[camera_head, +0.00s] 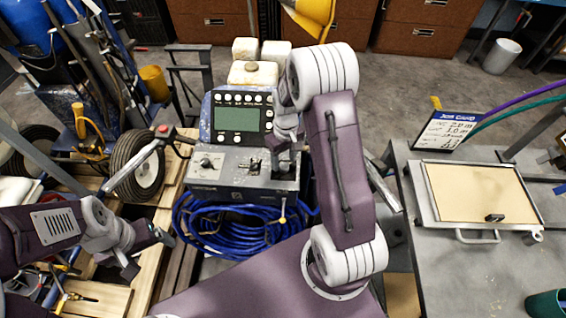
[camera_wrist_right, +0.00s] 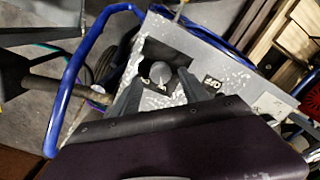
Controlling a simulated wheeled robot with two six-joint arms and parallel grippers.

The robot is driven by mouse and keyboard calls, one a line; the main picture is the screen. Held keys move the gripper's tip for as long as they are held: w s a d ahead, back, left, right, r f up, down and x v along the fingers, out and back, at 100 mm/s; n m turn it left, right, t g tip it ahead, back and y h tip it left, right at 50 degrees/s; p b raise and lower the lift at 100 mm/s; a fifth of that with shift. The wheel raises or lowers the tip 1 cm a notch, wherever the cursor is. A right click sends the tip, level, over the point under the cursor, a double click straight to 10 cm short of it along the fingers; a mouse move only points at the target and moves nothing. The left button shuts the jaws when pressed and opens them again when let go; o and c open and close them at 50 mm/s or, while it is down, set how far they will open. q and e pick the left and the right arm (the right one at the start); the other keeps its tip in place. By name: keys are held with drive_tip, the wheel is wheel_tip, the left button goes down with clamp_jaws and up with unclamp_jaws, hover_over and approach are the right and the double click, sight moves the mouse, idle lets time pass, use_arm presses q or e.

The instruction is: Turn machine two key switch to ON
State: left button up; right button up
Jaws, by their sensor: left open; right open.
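The machine's grey control box (camera_head: 215,181) stands at the centre of the head view, below a display panel. A round dial (camera_head: 206,162) is on its left and a small dark switch or key (camera_head: 254,166) near its middle. My right gripper (camera_head: 284,160) is over the box's right part, partly hidden by its own arm. My left gripper (camera_head: 148,252) is open and empty at the lower left. The switch position is not readable.
A blue display panel (camera_head: 238,118) stands behind the box. A coiled blue hose (camera_head: 215,229) lies in front. A grey table (camera_head: 460,278) with a framed board (camera_head: 478,190) is on the right. Wheels and pipes crowd the left.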

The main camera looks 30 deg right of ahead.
drive_tip(key=shift+f, duration=0.65)
drive_tip(key=shift+s+a+f, duration=0.1)
drive_tip(key=shift+s+f, duration=0.05)
drive_tip(key=shift+s, duration=0.15)
use_arm(q)
drive_tip(key=shift+s, duration=0.2)
use_arm(e)
drive_tip(key=shift+w, duration=0.1)
drive_tip(key=shift+w, duration=0.1)
drive_tip(key=c, duration=0.5)
clamp_jaws()
use_arm(q)
drive_tip(key=shift+w, duration=0.1)
